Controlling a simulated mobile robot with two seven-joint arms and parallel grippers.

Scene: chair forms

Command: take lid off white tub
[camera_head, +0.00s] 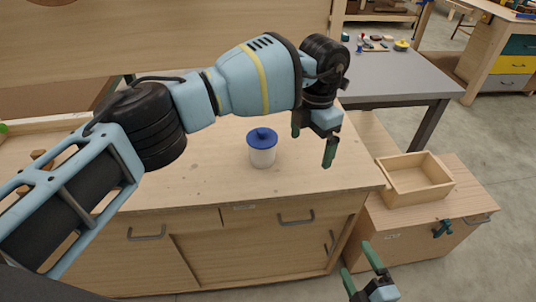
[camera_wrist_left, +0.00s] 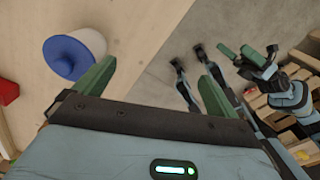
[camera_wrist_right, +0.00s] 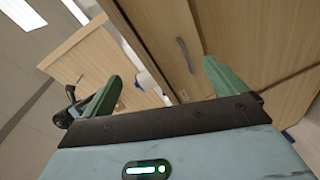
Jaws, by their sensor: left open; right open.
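The white tub (camera_head: 262,158) stands upright on the wooden workbench, with its blue lid (camera_head: 262,137) on top and a small knob on the lid. In the left wrist view the tub (camera_wrist_left: 85,44) and lid (camera_wrist_left: 66,57) show at the upper left. My left gripper (camera_head: 312,150) is open and empty, to the right of the tub and apart from it. My right gripper (camera_head: 362,270) is open and empty, low in front of the bench. In the right wrist view the tub appears small and partly hidden behind the bench edge.
The wooden workbench (camera_head: 215,185) is clear around the tub. An open wooden box (camera_head: 415,180) sits on a lower cabinet (camera_head: 400,225) at the right. A grey table (camera_head: 385,78) with small items stands behind. My left arm spans the bench's left part.

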